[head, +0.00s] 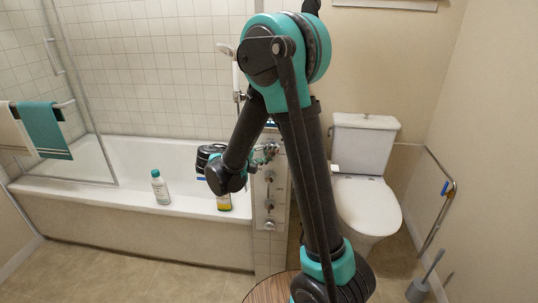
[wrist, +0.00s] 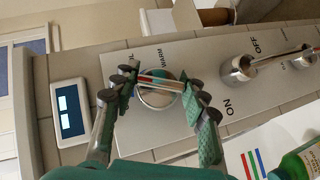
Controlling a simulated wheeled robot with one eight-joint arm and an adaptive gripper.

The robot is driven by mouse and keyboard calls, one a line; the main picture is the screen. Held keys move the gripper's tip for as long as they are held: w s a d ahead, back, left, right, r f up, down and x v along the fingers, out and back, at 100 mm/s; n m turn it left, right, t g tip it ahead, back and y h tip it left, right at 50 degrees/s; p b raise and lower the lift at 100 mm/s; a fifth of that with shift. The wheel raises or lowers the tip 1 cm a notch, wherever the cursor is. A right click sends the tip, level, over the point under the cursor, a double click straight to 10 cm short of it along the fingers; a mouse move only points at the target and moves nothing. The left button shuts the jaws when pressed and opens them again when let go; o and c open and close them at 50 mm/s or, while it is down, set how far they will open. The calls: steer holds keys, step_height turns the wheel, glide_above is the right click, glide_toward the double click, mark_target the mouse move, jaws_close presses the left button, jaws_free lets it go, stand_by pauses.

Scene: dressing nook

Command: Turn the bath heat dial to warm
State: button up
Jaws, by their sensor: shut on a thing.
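The bath heat dial (wrist: 158,97) is a round metal knob with a red-and-white bar across it, on a pale control plate (wrist: 185,55). In the wrist view my gripper (wrist: 160,86) has its green-padded fingers on both sides of the dial, shut on it. The word WARM shows on the plate just beyond the dial; another label beside it is partly hidden by the left finger. I cannot tell which mark the dial points to. In the head view my gripper (head: 266,152) is at the top of the plate (head: 271,200), and my arm hides part of it.
A lever knob (wrist: 238,68) marked ON and OFF sits right of the dial. A small display (wrist: 70,112) is at left. A white bottle (head: 160,188) stands on the bathtub rim (head: 110,194), with a green bottle (wrist: 300,160) near the plate. A toilet (head: 368,205) is at right.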

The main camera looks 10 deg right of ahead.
steer(key=shift+c, duration=1)
steer(key=shift+y, duration=0.3)
steer(key=shift+m+y, duration=0.9)
steer(key=shift+y, duration=0.1)
steer(key=m+y, duration=0.2)
steer(key=y, duration=0.2)
steer(key=shift+d+m+y, duration=0.1)
steer(key=shift+m+y, duration=0.2)
steer(key=shift+m, duration=0.1)
steer(key=m+y, duration=0.1)
steer(key=y, duration=0.1)
steer(key=m+t+y, duration=0.1)
steer(key=y, duration=0.1)
steer(key=shift+t, duration=0.3)
steer(key=shift+m+t+y, duration=0.7)
steer(key=shift+m+y, duration=0.2)
steer(key=shift+y, duration=0.5)
